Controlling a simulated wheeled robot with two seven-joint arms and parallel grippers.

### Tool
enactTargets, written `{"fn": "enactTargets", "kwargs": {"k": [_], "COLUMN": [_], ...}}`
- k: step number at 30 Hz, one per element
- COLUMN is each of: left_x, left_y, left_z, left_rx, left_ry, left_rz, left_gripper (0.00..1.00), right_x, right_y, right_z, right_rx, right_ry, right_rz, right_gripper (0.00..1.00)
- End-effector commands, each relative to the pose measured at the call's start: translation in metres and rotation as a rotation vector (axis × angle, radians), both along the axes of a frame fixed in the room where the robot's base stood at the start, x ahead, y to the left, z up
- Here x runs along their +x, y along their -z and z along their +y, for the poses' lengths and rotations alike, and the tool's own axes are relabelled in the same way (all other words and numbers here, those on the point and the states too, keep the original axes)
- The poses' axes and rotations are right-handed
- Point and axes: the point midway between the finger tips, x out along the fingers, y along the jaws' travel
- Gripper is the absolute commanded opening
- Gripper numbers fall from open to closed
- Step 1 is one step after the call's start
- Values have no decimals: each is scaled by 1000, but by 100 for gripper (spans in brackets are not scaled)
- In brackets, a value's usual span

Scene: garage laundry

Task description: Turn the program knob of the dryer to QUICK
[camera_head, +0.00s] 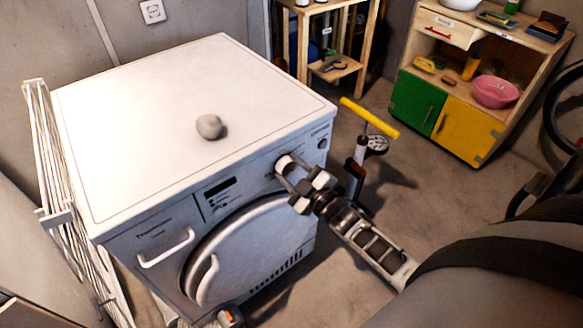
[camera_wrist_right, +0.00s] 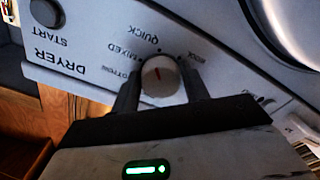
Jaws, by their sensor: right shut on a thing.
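The white dryer (camera_head: 130,170) stands at the left of the head view, its control panel along the top of its front. My right gripper (camera_head: 285,168) is at the panel's right part, shut on the program knob. In the right wrist view, the round pale knob (camera_wrist_right: 160,76) sits between the two fingers of my right gripper (camera_wrist_right: 160,90). I cannot tell the exact setting. My left gripper is not clearly seen.
A grey round stone-like object (camera_head: 209,126) lies on the dryer top. A floor pump with a yellow handle (camera_head: 369,117) stands right of the dryer, near my right forearm. A drying rack (camera_head: 58,190) is on the left. A cabinet (camera_head: 465,115) stands at the back right.

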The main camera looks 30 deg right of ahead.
Motion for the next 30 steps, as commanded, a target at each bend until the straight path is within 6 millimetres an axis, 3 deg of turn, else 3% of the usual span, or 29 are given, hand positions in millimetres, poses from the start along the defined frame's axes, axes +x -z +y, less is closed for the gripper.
{"fn": "enactTargets", "kwargs": {"k": [10, 26, 27, 29, 30], "left_x": [1, 1, 1, 1, 1], "left_y": [-4, -4, -4, -4, -4], "left_z": [0, 0, 0, 0, 1], "left_rx": [5, 8, 8, 8, 8], "left_ry": [3, 4, 4, 4, 4], "left_rz": [-5, -4, -4, -4, -4], "left_gripper": [36, 36, 36, 36, 36], "right_x": [-1, -1, -1, -1, -1], "right_y": [2, 2, 2, 2, 2], "right_z": [0, 1, 1, 1, 1], "right_rx": [142, 168, 168, 167, 167], "right_ry": [0, 0, 0, 0, 0], "right_rz": [15, 16, 16, 16, 16], "right_gripper": [22, 22, 48, 65, 66]}}
